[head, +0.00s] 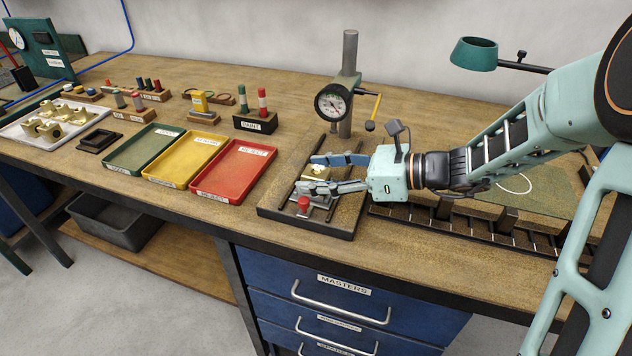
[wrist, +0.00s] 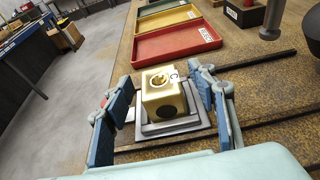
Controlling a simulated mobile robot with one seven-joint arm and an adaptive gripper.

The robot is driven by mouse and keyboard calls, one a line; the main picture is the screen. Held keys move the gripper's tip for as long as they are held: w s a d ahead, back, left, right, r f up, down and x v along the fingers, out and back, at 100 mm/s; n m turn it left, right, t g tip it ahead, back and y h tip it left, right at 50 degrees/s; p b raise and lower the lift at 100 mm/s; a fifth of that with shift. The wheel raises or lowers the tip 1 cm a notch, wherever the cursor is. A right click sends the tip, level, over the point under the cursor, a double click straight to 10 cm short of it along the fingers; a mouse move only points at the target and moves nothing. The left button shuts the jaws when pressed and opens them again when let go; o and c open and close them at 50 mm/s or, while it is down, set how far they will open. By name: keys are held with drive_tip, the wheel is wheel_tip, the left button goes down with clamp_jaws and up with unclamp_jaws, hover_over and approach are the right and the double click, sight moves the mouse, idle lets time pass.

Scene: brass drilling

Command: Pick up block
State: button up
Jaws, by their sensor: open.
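A brass block (wrist: 163,95) with a round bore in its top and a hole in its front face sits on a small grey square plate (wrist: 182,127). In the head view the block (head: 317,172) is partly hidden by my fingers, on the dark base of the dial gauge stand. My gripper (wrist: 165,100) is open, with one blue-padded finger on each side of the block. Gaps show between the pads and the block in the wrist view. In the head view my gripper (head: 327,174) reaches in from the right, low over the base.
The dial gauge (head: 333,102) on its post stands just behind my gripper. Red (head: 235,172), yellow (head: 185,160) and green (head: 145,149) trays lie to the left. A white tray (head: 22,135) of brass parts is at far left. A red knob (head: 304,204) stands at the base's front.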

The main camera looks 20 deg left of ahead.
drive_tip(key=shift+a, duration=0.25)
clamp_jaws()
drive_tip(key=shift+r, duration=0.1)
idle(0.4)
